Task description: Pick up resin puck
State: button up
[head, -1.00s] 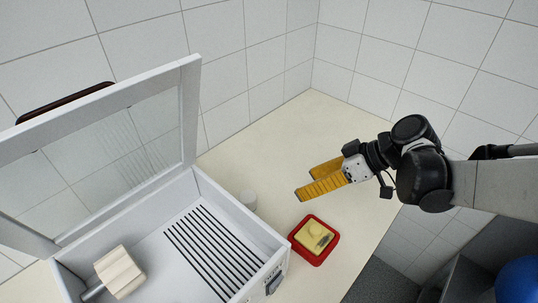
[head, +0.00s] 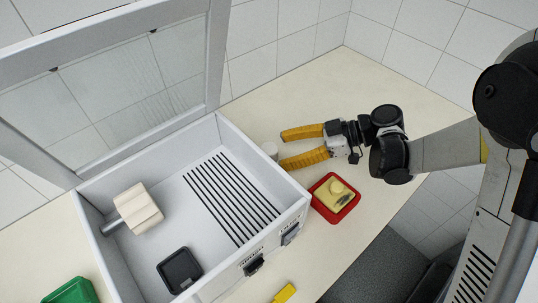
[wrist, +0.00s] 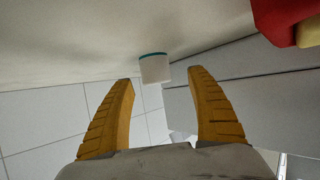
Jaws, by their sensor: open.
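A small white cylinder with a teal edge, which looks like the resin puck (head: 270,150), stands on the counter close to the right wall of a white open-lidded box. My gripper (head: 283,149) comes in from the right with its two yellow fingers spread and pointing at the puck. In the wrist view the puck (wrist: 155,69) shows between and just beyond the open fingertips (wrist: 162,77), touching neither as far as I can see. Nothing is held.
The white box (head: 262,157) has a raised glass lid, and holds a pale block (head: 138,207) and a black tray (head: 180,270). A red tray (head: 322,204) with yellow pieces sits below my gripper. The counter behind is clear. A yellow item (head: 285,293) and green container (head: 70,292) lie in front.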

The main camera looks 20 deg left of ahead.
aim_at(269, 148)
jog(key=x, duration=0.1)
jog(key=b+x, duration=0.1)
jog(key=x, duration=0.1)
jog(key=b+x, duration=0.1)
jog(key=x, duration=0.1)
jog(key=shift+w+a+r, duration=0.2)
jog(key=shift+w, duration=0.15)
jog(key=shift+r, duration=0.1)
jog(key=shift+c, duration=0.2)
jog(key=c, duration=1.2)
jog(key=shift+c, duration=0.2)
